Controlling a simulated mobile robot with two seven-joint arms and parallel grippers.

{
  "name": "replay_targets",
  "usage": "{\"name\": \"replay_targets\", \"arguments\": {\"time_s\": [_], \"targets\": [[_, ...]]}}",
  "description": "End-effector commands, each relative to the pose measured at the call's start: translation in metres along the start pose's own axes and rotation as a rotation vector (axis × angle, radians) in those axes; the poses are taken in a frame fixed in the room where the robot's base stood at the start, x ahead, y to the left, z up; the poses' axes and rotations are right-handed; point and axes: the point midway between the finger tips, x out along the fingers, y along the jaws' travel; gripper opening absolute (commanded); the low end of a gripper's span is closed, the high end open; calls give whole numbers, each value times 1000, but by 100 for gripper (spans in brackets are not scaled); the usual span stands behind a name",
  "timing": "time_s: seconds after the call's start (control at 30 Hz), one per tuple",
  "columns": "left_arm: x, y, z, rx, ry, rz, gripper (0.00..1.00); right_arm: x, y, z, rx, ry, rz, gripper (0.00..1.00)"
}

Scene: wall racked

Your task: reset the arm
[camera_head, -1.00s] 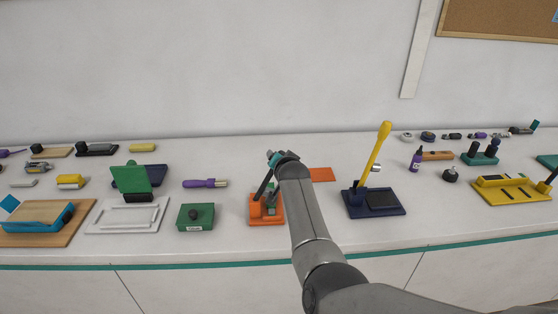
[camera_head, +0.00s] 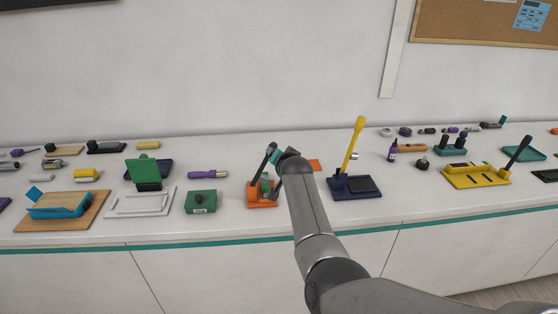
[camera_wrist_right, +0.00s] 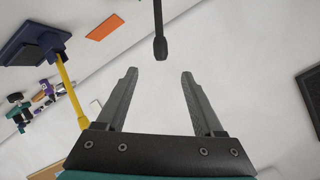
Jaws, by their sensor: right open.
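My right arm reaches over the counter in the head view, and its gripper (camera_head: 276,156) is largely hidden there behind its own wrist. It is beside the upper end of a black lever (camera_head: 262,163) on an orange-based device (camera_head: 255,201). In the right wrist view the gripper (camera_wrist_right: 159,73) is open with nothing between its fingers. A black lever with a thicker end (camera_wrist_right: 159,30) shows just beyond the fingertips, apart from them. My left gripper is not in view.
A navy device (camera_head: 355,193) with a tall yellow lever (camera_head: 354,145) stands to the right. A green box (camera_head: 201,202) and a white frame (camera_head: 125,212) are to the left. A flat orange piece (camera_wrist_right: 103,26) lies near the navy device. The wall rises behind the white counter.

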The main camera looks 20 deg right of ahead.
Motion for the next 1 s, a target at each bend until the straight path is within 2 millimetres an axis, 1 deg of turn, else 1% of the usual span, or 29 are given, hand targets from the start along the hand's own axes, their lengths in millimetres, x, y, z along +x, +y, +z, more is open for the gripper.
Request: {"name": "replay_targets", "arguments": {"time_s": [0.17,0.4,0.47,0.53,0.57,0.67,0.7,0.77,0.8,0.83,0.87,0.9,0.97,1.0], "targets": [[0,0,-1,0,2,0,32,0,0,-1,0,1,0,69],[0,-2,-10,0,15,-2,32,0,0,-1,0,1,0,69],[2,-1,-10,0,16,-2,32,1,2,3,-4,-3,2,69],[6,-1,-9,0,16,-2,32,3,12,16,-20,-16,9,69],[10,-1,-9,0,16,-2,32,5,18,26,-31,-26,15,69],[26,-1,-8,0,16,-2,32,11,52,73,-91,-73,39,69],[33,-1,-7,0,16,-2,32,13,69,97,-121,-100,51,69],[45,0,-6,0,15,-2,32,15,97,135,-172,-141,68,69],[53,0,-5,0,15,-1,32,15,116,160,-206,-169,79,69],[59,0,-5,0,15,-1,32,14,130,179,-232,-192,86,69],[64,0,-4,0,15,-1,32,13,144,198,-256,-214,95,69],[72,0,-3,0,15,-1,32,10,163,222,-290,-243,103,69],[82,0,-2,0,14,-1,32,5,191,258,-338,-288,116,69],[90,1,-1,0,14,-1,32,0,210,282,-369,-320,123,69]]}}
